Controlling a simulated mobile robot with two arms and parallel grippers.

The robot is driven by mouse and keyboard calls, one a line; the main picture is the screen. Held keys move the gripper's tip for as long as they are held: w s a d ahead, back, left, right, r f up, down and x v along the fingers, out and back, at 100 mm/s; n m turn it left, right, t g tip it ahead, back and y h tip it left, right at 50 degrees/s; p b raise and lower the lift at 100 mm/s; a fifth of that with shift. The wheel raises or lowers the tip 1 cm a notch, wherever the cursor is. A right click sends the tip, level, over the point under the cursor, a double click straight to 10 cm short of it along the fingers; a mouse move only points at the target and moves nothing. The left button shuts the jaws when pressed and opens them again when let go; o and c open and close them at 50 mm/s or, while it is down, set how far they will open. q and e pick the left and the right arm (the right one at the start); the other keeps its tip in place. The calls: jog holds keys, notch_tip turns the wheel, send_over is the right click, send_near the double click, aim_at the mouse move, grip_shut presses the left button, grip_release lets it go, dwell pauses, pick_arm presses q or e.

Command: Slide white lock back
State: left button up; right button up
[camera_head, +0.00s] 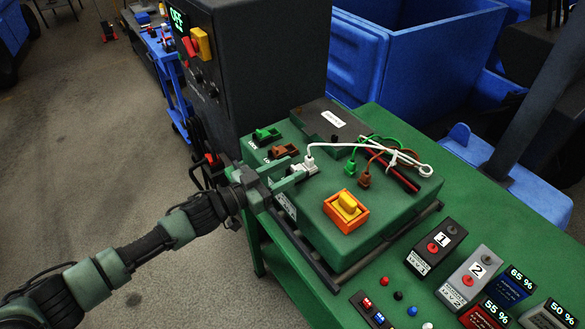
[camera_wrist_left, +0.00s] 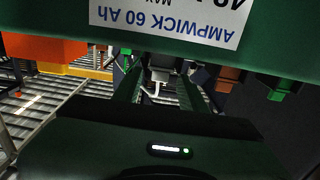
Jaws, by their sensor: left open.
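The white lock and connector (camera_head: 309,165) sit at the left edge of the green battery box (camera_head: 385,215), with a white cable running from them to the right. My left gripper (camera_head: 292,170) reaches in from the left with its fingers open at the white connector. In the left wrist view, the two dark green fingers (camera_wrist_left: 160,88) point away, with a small whitish part (camera_wrist_left: 160,74) between them near the tips. I cannot tell whether either finger touches it. The lock's exact shape is partly hidden by the fingers. My right gripper is not in view.
Green (camera_head: 265,137) and brown (camera_head: 283,151) connectors sit beside the white one. An orange block with a yellow switch (camera_head: 347,203) is on the box. A dark cabinet (camera_head: 265,75) stands behind left. Control boxes (camera_head: 437,246) are at front right.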

pick_arm(q)
jog(key=b+v, duration=0.1)
jog(key=v, duration=0.5)
jog(key=shift+s+a, duration=0.2)
